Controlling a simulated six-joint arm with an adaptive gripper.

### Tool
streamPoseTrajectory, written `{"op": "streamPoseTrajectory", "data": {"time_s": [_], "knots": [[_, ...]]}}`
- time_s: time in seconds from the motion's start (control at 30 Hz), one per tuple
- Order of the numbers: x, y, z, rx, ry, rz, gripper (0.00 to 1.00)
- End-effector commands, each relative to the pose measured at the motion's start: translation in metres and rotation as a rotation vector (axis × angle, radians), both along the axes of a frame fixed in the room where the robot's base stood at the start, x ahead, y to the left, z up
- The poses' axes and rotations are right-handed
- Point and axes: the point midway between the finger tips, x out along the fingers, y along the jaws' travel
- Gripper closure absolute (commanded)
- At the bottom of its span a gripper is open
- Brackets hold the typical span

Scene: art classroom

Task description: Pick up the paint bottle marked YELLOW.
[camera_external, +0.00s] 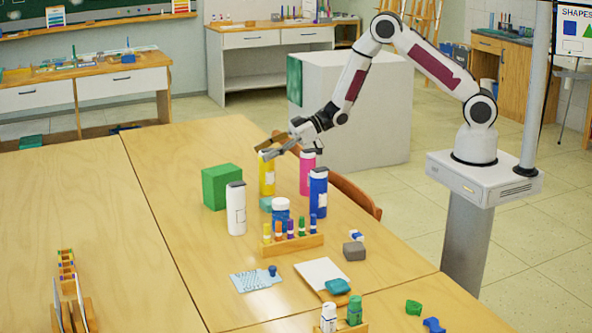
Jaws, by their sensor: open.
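The yellow paint bottle (267,177) stands upright on the table, between the green box and the pink bottle. It has a pale label, too small to read here. My gripper (266,152) is open, with its fingers pointing left at the height of the bottle's top. The fingers overlap the bottle's upper part in this view. I cannot tell whether they are around the bottle, in front of it or touching it.
A pink bottle (306,174), a blue bottle (318,194), a white bottle (236,210) and a green box (215,189) stand close by. A shorter blue jar (280,214) and a wooden rack (290,246) are in front. The table's left part (80,200) is mostly clear.

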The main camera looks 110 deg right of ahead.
Motion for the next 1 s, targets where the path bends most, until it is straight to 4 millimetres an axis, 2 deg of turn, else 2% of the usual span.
{"op": "streamPoseTrajectory", "data": {"time_s": [0.23,0.4,0.43,0.47,1.0], "knots": [[-0.0002,-0.0001,0.0001,0.000,0.000,0.000,0.45],[-0.0003,-0.0001,0.0001,0.000,0.000,0.000,0.89],[-0.0003,-0.0001,0.0001,0.000,0.000,0.000,0.97],[-0.0003,-0.0001,0.0001,0.000,0.000,0.000,1.00],[0.0004,-0.0005,0.0092,-0.001,-0.003,-0.001,1.00]]}}
